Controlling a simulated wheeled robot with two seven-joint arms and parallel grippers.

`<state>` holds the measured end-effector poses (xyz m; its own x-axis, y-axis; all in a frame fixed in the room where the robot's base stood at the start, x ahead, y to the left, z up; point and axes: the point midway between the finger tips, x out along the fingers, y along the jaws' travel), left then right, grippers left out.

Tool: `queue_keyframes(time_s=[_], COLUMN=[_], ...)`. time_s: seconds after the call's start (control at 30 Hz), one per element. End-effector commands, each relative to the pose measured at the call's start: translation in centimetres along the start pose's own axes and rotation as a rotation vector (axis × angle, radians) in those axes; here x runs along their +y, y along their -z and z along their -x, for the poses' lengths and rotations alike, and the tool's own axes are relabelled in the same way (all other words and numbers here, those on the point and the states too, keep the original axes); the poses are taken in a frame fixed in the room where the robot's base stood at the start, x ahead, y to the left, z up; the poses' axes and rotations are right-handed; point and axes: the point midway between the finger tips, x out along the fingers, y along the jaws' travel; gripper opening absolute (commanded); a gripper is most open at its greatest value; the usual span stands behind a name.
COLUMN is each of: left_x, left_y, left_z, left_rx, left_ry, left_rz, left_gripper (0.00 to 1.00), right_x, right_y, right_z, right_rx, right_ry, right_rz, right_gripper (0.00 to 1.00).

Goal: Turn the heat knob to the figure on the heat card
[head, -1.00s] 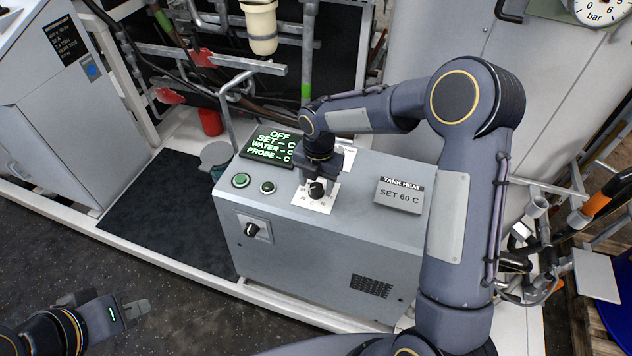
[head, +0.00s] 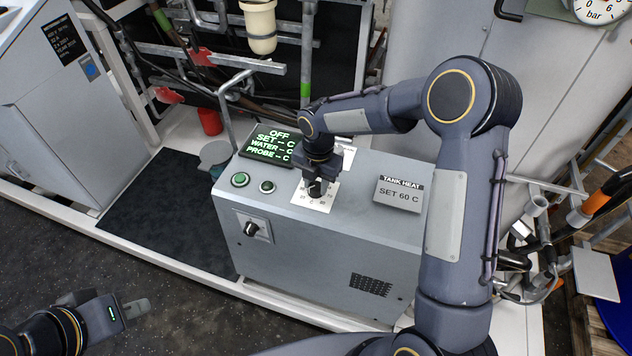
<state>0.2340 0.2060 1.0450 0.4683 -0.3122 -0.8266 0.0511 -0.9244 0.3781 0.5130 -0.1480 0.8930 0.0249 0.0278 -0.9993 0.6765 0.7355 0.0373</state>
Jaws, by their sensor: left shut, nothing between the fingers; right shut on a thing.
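The heat knob (head: 316,189) is a black knob on a white dial plate (head: 312,203) on top of the grey control box (head: 290,250). My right gripper (head: 317,184) points down over it, shut on it, and hides most of it and part of the dial. The heat card (head: 399,194) stands at the right of the box top and reads "TANK HEAT, SET 60 C". The display (head: 268,145) reads "OFF", with dashes for SET, WATER and PROBE. My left gripper (head: 138,309) is shut and empty at the lower left, over the floor.
A black selector knob (head: 250,229) is on the box front. Pipes and a cream cup (head: 260,25) stand behind. The dark floor at left is clear.

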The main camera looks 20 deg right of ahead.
Motion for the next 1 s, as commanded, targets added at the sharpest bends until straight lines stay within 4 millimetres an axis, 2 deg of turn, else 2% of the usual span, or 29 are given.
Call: queue_keyframes(time_s=[0.27, 1.0], left_x=[-0.3, -1.1], left_y=[-0.3, -1.2], left_z=[-0.7, -2.5], left_rx=[0.0, 0.0], left_ry=[0.0, 0.0], left_rz=[0.0, 0.0], left_gripper=[0.0, 0.0], right_x=[0.1, 0.2], right_y=[0.0, 0.0], right_z=[0.0, 0.0], right_rx=[-0.008, -0.034], right_ry=[-0.003, -0.005], right_rz=[-0.163, -0.86], right_gripper=[0.08, 0.08])
